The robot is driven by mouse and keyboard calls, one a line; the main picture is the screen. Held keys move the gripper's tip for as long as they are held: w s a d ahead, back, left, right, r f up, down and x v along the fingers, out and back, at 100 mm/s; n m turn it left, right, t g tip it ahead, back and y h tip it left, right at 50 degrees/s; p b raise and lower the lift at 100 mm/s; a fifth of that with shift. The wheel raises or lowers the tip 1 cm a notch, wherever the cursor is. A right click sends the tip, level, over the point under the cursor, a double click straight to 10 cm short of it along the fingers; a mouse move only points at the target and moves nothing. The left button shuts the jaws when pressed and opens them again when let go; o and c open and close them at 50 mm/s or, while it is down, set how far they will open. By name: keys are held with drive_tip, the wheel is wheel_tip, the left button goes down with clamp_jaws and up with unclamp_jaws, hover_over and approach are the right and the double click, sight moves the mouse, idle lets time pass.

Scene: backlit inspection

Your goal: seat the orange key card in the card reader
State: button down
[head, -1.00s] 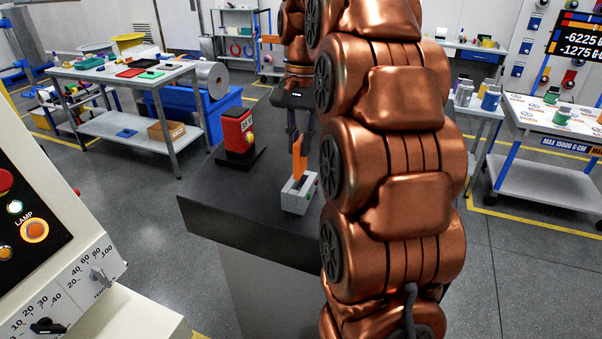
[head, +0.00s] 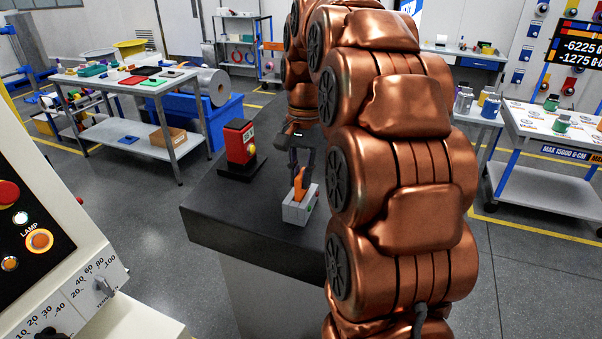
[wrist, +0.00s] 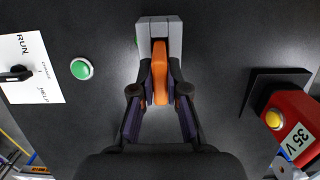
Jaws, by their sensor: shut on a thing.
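The orange key card (head: 301,186) stands upright at the top of the grey card reader (head: 297,211). Its lower end meets the reader's top, and less of it shows above; I cannot tell how deep it sits. My gripper (head: 300,172) points down from above and is shut on the card. In the wrist view the card (wrist: 159,78) is between the two dark fingers of my gripper (wrist: 160,88), in line with the slot of the reader (wrist: 144,35). The fingers hide part of the reader's near side.
A red block with a yellow button (head: 238,145) stands left of the reader on the dark pedestal top (head: 232,203). The wrist view shows a green button (wrist: 81,68) and a white label plate (wrist: 30,68) at left. A control console (head: 60,270) fills the lower left.

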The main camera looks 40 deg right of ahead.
drive_tip(key=shift+f, duration=0.15)
drive_tip(key=c, duration=1.2)
unclamp_jaws()
drive_tip(key=shift+w+d+r+b, duration=0.15)
drive_tip(key=shift+r+b, duration=0.3)
drive_tip(key=shift+r, duration=0.75)
drive_tip(key=shift+w+d+r+b, duration=0.1)
drive_tip(key=shift+r+b, duration=0.35)
drive_tip(key=shift+r, duration=0.75)
wheel_tip(320, 180, up, 4)
drive_tip(key=shift+d+f+p, duration=0.15)
drive_tip(key=shift+f+p, duration=0.1)
drive_tip(key=shift+p, duration=0.95)
drive_tip(key=r+p, duration=0.4)
drive_tip(key=shift+w+d, duration=0.1)
drive_tip(key=shift+d, duration=0.1)
